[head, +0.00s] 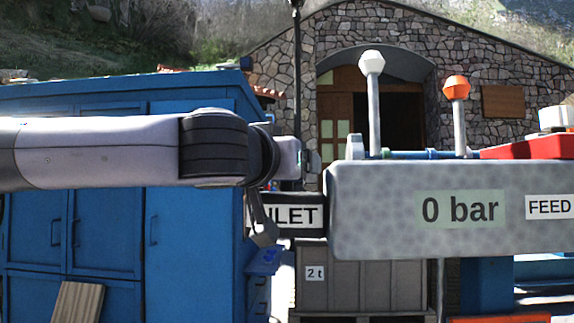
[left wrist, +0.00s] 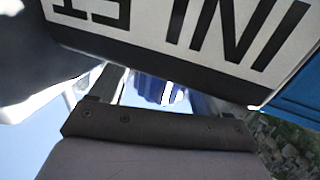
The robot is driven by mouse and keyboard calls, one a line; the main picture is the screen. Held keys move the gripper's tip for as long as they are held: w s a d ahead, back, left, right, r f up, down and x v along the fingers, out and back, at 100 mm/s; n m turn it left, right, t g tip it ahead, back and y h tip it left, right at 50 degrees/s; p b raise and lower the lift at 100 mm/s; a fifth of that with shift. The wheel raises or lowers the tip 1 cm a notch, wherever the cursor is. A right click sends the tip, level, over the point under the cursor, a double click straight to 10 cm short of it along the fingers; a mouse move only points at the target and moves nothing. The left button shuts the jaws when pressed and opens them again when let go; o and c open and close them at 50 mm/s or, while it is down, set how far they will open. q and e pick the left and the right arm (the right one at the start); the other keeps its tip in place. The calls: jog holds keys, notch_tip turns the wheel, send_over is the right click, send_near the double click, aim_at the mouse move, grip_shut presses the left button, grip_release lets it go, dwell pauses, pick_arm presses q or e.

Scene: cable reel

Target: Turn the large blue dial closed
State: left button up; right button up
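My left arm reaches in from the left in the head view. Its gripper (head: 304,160) is at the left end of the grey panel (head: 380,235), above the INLET label (head: 290,215). In the left wrist view the fingers (left wrist: 168,92) stand apart, and a ribbed blue part (left wrist: 158,91), which looks like the blue dial, shows in the gap between them. I cannot tell whether the fingers touch it. The label (left wrist: 175,30) shows close up and upside down. I cannot make out the dial clearly in the head view. My right gripper is not in view.
Levers with a white knob (head: 371,63) and an orange knob (head: 456,87) stand up behind the panel, which reads 0 bar. A blue cabinet (head: 100,235) stands at the left. A crate marked 2 t (head: 362,275) is below the panel. A stone building stands behind.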

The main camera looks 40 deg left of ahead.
pick_arm(q)
jog(key=v, duration=0.7)
jog(key=shift+s, duration=0.1)
dwell(0.5)
